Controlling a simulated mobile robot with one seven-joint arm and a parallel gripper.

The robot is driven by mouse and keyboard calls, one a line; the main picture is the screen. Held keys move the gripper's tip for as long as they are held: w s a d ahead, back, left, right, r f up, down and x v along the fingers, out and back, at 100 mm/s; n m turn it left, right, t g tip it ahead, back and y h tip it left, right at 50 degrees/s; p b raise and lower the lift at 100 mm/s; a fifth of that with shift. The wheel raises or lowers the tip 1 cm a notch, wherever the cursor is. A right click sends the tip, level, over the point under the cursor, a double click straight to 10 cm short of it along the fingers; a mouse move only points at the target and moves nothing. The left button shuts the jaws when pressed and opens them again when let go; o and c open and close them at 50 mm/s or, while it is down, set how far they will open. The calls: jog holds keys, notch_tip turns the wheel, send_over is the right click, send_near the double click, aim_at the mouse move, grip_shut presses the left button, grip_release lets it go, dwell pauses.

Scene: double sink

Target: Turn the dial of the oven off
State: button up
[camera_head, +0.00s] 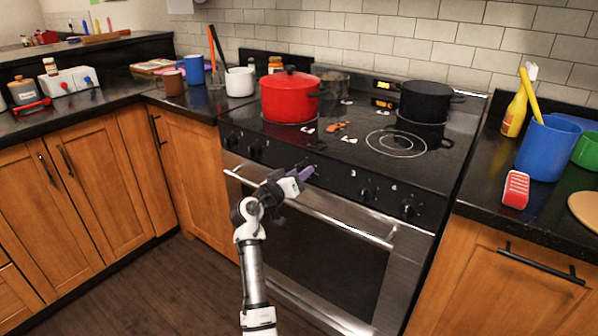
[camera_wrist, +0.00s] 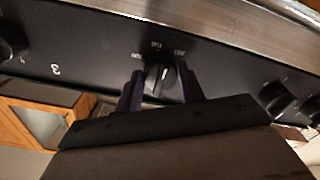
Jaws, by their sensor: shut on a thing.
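The oven (camera_head: 330,257) stands in the middle of the counter run, with a black control panel (camera_head: 330,182) along its front top edge. My gripper (camera_head: 304,174) is at the middle of this panel in the head view. In the wrist view, the oven dial (camera_wrist: 160,76) sits between the two purple fingers of my gripper (camera_wrist: 160,88). The fingers are shut on the dial, one on each side. The dial's light mark points nearly straight at the panel lettering. The small labels around it are too blurred to read surely. In the head view my gripper hides this dial.
More knobs sit on both sides, such as one at the left (camera_head: 255,149) and one at the right (camera_head: 408,208). The oven's handle bar (camera_head: 345,226) runs below the panel. A red pot (camera_head: 289,97) and a black pot (camera_head: 425,102) stand on the cooktop. The floor in front is clear.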

jog(key=n+p, duration=0.4)
jog(key=n, duration=0.2)
jog(key=n+p, duration=0.5)
jog(key=n, duration=0.1)
jog(key=n+p, duration=0.5)
jog(key=n, duration=0.2)
jog(key=shift+r, duration=0.35)
jog(key=n+p, duration=0.4)
jog(key=shift+n, duration=0.4)
jog(key=n+p, duration=0.2)
jog(key=n, duration=0.1)
jog(key=shift+n, duration=0.3)
jog(key=n, duration=0.9)
jog(key=shift+a+f+p, duration=0.1)
jog(key=shift+f+p, duration=0.1)
jog(key=shift+p, duration=0.2)
